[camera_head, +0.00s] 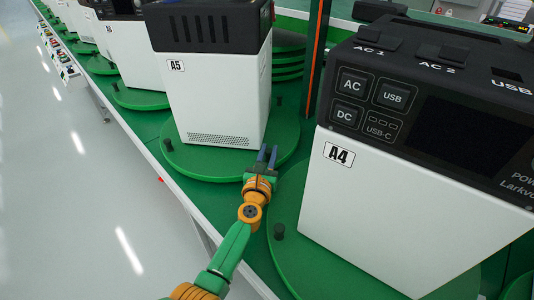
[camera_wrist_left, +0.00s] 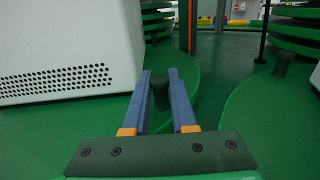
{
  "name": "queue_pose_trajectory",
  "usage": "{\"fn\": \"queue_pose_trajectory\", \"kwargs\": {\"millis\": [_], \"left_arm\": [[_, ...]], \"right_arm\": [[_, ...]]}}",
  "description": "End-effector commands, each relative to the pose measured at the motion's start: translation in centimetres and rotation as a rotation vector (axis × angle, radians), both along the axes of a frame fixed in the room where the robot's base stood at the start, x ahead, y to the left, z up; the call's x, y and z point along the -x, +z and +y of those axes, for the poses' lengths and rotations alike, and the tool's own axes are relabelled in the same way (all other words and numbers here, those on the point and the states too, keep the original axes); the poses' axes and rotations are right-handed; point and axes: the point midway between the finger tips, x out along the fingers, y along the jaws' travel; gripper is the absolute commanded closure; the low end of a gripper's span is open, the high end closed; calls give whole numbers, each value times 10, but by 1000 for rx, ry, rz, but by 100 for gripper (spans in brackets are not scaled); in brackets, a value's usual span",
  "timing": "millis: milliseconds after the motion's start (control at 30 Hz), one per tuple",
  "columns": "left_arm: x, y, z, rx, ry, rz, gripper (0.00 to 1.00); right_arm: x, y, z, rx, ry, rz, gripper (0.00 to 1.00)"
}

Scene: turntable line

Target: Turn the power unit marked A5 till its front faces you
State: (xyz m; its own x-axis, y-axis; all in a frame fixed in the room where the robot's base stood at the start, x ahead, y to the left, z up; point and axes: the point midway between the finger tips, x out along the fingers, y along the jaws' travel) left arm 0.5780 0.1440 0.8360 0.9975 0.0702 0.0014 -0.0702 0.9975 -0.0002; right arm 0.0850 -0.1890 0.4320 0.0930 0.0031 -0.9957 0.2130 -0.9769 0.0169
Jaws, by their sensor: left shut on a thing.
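The power unit marked A5 (camera_head: 212,85) is a white box with a dark top, upright on a round green turntable (camera_head: 190,162). The side towards me has the A5 label and a vent grid low down; no screen or sockets show on it. In the left wrist view its white wall (camera_wrist_left: 60,40) and vent holes are at the left. My left gripper (camera_head: 267,156) is at the turntable's near right rim, its blue fingers (camera_wrist_left: 160,90) shut on a dark upright peg (camera_wrist_left: 160,95). The peg is mostly hidden in the head view. My right gripper is not in view.
The power unit marked A4 (camera_head: 370,200) stands close at the right on its own turntable (camera_head: 310,262), with a peg (camera_head: 279,231) near my left arm. An orange-edged dark post (camera_head: 317,60) rises between the units. More units line up at the far left.

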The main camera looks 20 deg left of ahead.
Motion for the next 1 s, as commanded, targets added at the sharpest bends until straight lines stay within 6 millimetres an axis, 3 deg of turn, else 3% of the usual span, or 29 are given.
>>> {"fn": "queue_pose_trajectory", "kwargs": {"millis": [133,167,267,767,1000], "left_arm": [[0,-1,0,0,-2,1,100],[0,0,0,0,-1,1,70],[0,0,0,0,-1,1,45],[2,0,1,0,2,0,45],[37,1,-3,1,1,2,45]], "right_arm": [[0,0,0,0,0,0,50],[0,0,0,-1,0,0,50],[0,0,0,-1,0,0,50],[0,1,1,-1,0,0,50],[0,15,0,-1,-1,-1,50]]}}
